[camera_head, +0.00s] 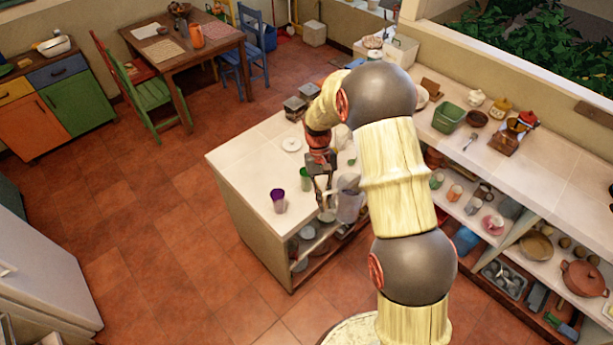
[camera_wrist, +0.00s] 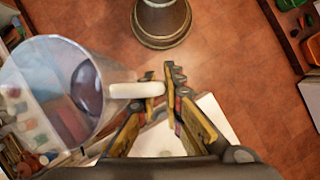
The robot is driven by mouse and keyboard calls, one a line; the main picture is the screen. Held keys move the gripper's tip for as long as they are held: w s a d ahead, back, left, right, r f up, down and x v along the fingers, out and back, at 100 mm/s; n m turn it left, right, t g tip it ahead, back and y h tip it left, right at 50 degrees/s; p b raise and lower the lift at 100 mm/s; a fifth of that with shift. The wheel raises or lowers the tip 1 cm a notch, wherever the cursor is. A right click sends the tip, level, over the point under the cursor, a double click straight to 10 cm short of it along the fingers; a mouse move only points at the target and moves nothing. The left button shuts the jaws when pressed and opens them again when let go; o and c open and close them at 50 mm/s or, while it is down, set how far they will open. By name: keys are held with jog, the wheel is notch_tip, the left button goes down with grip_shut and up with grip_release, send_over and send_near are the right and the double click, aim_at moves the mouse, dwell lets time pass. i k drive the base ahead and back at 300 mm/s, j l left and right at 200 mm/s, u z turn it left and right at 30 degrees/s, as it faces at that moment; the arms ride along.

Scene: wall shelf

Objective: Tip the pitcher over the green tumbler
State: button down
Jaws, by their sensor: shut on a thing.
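My gripper (camera_wrist: 161,88) is shut on the pale handle of the clear pitcher (camera_wrist: 62,105). In the wrist view the pitcher's body fills the left side. In the head view the pitcher (camera_head: 348,206) hangs to the right of my gripper (camera_head: 320,180), near the counter's edge. It looks roughly upright, though its exact tilt and height are hard to tell. The green tumbler (camera_head: 305,180) stands on the white counter, just left of my gripper and partly close behind it. The pitcher is apart from the tumbler.
A purple tumbler (camera_head: 278,201) stands on the counter (camera_head: 240,163) left of the green one. A white plate (camera_head: 291,145) and metal canisters (camera_head: 295,107) are farther back. My arm hides part of the counter. The counter's left part is clear.

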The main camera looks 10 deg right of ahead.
aim_at(305, 181)
jog(key=i, duration=1)
